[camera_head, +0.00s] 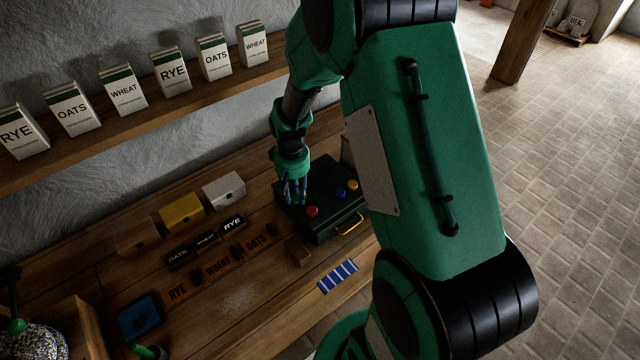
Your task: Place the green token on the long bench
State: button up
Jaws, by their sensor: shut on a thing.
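My gripper (294,192) points down over the left part of a dark green case (325,231). Its fingers are shut on the green token (295,201), which is mostly hidden between the fingertips. I cannot tell whether the token touches the case lid. The long bench (80,268) is the wooden worktop along the wall, and the case stands on it.
Red (312,211), blue (340,191) and yellow (352,185) tokens lie on the case. Yellow (182,213) and white (224,190) boxes stand left of it, near labelled strips (217,266). A blue striped piece (337,276) lies near the front edge. A shelf (130,127) holds several cartons.

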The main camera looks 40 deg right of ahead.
jog(key=s+d+r+p, duration=0.1)
jog(key=s+d, duration=0.1)
jog(key=s, duration=0.4)
jog(key=s+d+r+m+p, duration=0.1)
jog(key=s+d, duration=0.1)
jog(key=s, duration=0.5)
jog(key=shift+d, duration=0.3)
jog(key=shift+w, duration=0.1)
send_over(320, 187)
jog(key=shift+f, duration=0.75)
jog(key=shift+f, duration=1.75)
jog(key=shift+f, duration=0.15)
jog(key=o, duration=0.8)
